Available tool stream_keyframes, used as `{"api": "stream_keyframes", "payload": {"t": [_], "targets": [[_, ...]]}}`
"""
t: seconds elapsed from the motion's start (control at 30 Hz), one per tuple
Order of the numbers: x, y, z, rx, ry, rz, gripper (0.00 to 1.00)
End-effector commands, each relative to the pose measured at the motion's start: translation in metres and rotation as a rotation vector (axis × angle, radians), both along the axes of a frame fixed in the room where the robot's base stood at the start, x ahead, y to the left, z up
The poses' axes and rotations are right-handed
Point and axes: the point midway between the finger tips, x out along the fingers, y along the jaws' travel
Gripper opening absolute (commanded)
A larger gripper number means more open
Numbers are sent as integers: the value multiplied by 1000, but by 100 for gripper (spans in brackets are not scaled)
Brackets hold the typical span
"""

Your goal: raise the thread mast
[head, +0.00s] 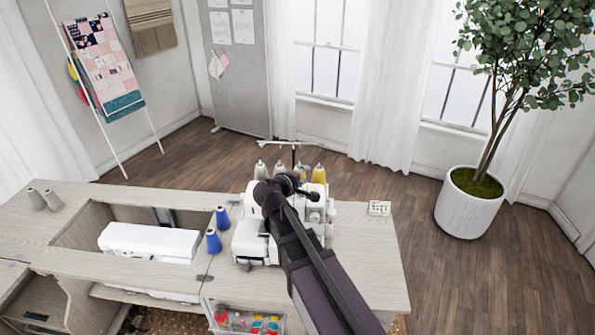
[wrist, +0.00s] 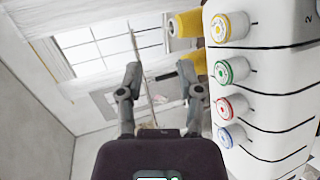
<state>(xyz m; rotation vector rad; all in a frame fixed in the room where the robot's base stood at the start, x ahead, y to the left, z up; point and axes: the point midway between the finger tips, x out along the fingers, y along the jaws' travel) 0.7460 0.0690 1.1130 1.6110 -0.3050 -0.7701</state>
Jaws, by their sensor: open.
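The white overlock machine (head: 250,240) stands on the cabinet top, partly hidden behind my arm. Its thread mast (head: 293,155) is a thin upright rod with a crossbar, a little above the thread cones behind the machine. My gripper (head: 286,184) is over the machine in the head view, its fingertips hard to make out. In the wrist view my gripper (wrist: 160,70) is open, with nothing gripped. A thin rod, likely the mast, shows between and beyond the fingers. The machine's face (wrist: 265,80) with coloured dials is to the right, beside the right finger.
Yellow thread cones (wrist: 188,24) are close to the right finger. Blue spools (head: 213,240) and a white sewing machine (head: 150,241) are to the left. A small box (head: 379,208) lies on the right of the cabinet top (head: 370,260), which is otherwise clear there.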

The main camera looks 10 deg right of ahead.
Motion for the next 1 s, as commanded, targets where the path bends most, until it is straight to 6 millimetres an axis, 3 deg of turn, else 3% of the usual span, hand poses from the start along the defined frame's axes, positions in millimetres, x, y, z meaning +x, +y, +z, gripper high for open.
{"api": "stream_keyframes", "payload": {"t": [0.5, 0.97, 1.0], "targets": [[-31, -39, -25, 209, 80, -151, 47], [-35, -43, -29, 236, 92, -171, 47], [-35, -43, -29, 236, 92, -171, 38]]}}
